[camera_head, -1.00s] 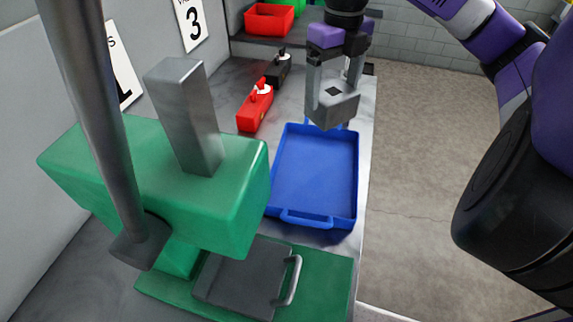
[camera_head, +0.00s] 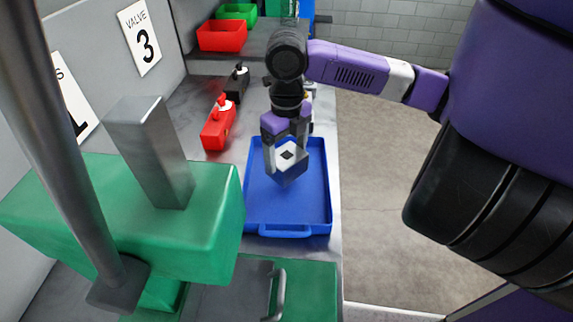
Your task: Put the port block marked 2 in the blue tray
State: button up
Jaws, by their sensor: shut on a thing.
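My gripper (camera_head: 287,150) is shut on a grey block (camera_head: 290,164) with a dark square hole in its face. I cannot read a number on the block. The block is held tilted, above the far half of the blue tray (camera_head: 288,213). The tray lies flat on the bench near its right edge, and its visible floor is empty. The gripper and block hide part of the tray's far end.
A green press (camera_head: 215,220) with a grey post and lever stands in front at left. Red (camera_head: 222,36) and green (camera_head: 237,12) bins stand at the back. Open floor lies right of the bench.

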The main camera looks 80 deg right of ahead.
aim_at(288, 155)
jog(key=shift+f, duration=2.4)
jog(key=shift+f, duration=0.15)
jog(key=o, duration=2)
notch_tip(288, 155, up, 12)
jog(key=shift+r+b, duration=0.15)
jog(key=shift+b, duration=0.35)
jog(key=shift+s, duration=0.1)
